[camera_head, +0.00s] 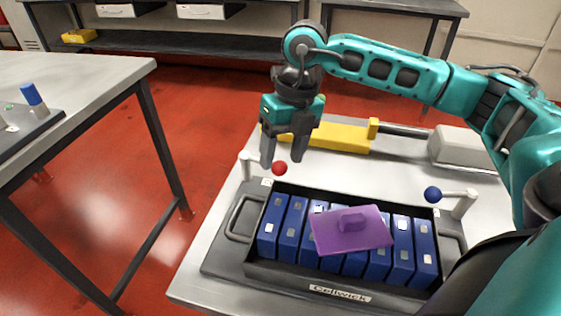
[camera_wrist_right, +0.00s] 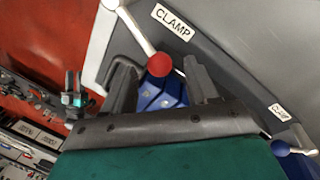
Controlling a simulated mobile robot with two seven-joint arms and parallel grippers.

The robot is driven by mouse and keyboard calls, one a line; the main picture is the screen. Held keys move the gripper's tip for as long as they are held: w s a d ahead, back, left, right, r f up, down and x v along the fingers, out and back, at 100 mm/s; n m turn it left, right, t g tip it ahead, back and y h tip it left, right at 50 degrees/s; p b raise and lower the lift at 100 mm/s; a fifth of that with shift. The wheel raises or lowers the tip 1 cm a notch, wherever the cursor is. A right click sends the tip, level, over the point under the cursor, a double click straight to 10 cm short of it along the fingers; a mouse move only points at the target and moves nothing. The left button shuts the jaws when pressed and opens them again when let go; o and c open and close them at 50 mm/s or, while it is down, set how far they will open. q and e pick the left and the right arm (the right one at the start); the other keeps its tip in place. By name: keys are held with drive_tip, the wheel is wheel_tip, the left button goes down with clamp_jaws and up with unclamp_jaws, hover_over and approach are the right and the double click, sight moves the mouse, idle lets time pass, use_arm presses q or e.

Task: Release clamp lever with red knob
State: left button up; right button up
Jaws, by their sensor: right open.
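The clamp lever's red knob (camera_head: 280,168) is at the back left corner of the black battery tray (camera_head: 312,279). Its pale lever arm (camera_head: 257,164) runs left to a post. My right gripper (camera_head: 283,160) is open above the red knob, its fingers pointing down. In the right wrist view the red knob (camera_wrist_right: 159,64) appears between the two open fingers (camera_wrist_right: 160,75), with the white lever (camera_wrist_right: 135,28) running up from it beside a CLAMP label (camera_wrist_right: 174,20). I cannot tell whether either finger touches the knob. My left gripper is not in view.
A blue-knobbed lever (camera_head: 433,194) is at the tray's right. Several blue batteries (camera_head: 289,229) fill the tray, with a purple handled plate (camera_head: 352,230) on them. A yellow tool (camera_head: 335,137) lies behind on the white table (camera_head: 218,222). Another table (camera_head: 85,68) stands left.

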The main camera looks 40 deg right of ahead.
drive_tip(key=shift+a+f, duration=0.2)
drive_tip(key=shift+f, duration=0.9)
clamp_jaws()
